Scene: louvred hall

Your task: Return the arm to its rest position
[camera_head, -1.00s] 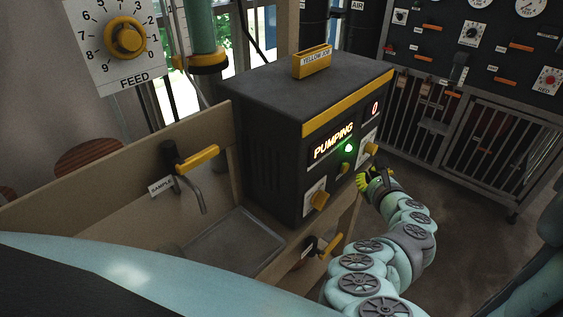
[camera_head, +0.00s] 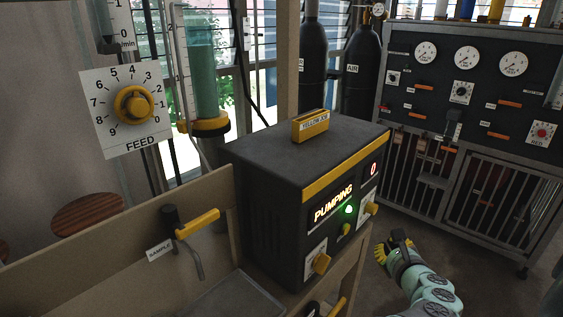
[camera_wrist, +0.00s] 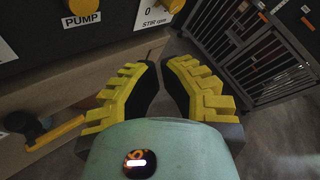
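My gripper (camera_head: 391,249) is at the lower right in the head view, beside the right end of the pump box (camera_head: 268,200) and apart from it. In the wrist view my gripper (camera_wrist: 162,85) shows two yellow ribbed fingers with dark pads. Their tips stand apart with only floor and cabinet behind the gap, and nothing is between them. The pump box is black with a lit "PUMPING" sign (camera_head: 333,204), a green lamp (camera_head: 349,210) and yellow knobs. My arm reaches in from the bottom right.
A wooden bench with a sample tap (camera_head: 190,225) and a metal tray (camera_head: 238,300) is at the left. A FEED dial (camera_head: 134,104) hangs above. A gauge panel (camera_head: 470,90) and barred cabinet (camera_head: 480,200) stand at the right. Bare floor shows between bench and cabinet.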

